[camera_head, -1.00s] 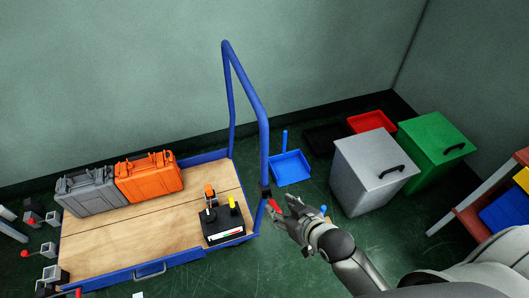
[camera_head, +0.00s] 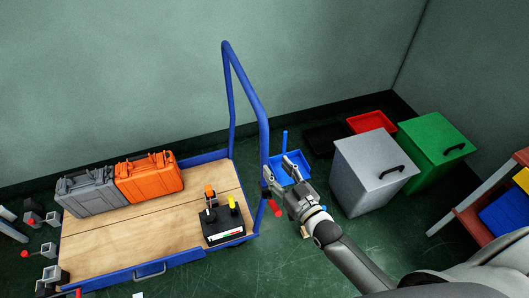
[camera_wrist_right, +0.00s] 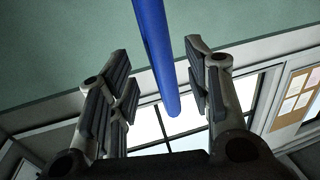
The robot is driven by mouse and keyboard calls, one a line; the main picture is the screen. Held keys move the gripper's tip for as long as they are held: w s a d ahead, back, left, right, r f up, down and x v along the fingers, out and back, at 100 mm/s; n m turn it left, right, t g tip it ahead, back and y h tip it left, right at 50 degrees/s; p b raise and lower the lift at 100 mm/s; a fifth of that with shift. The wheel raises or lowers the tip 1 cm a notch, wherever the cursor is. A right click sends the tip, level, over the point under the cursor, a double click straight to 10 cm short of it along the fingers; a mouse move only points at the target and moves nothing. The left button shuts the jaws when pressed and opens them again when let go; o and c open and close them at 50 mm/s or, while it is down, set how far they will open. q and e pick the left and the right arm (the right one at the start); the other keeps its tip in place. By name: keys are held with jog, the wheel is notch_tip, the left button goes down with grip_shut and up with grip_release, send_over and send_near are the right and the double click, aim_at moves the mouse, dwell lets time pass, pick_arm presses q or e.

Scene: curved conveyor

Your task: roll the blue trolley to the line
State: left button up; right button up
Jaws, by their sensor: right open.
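The blue trolley (camera_head: 160,265) stands on the green floor at left centre in the head view, with a wooden deck and a tall blue handle (camera_head: 250,92) at its right end. My right gripper (camera_head: 276,170) is open, close to the right of the handle's near upright. In the right wrist view a blue bar of the handle (camera_wrist_right: 157,55) shows between the open fingers of my right gripper (camera_wrist_right: 160,85). I cannot tell whether the fingers touch it. My left gripper is not in view. No line on the floor is visible.
The deck carries a grey case (camera_head: 88,192), an orange case (camera_head: 149,176) and a black control box (camera_head: 222,224). A grey bin (camera_head: 365,175) and a green bin (camera_head: 432,150) stand at right. A blue dustpan (camera_head: 303,163) lies behind my gripper. A wall runs behind the trolley.

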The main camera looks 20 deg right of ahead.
aim_at(267, 156)
jog(key=x, duration=0.8)
grip_shut()
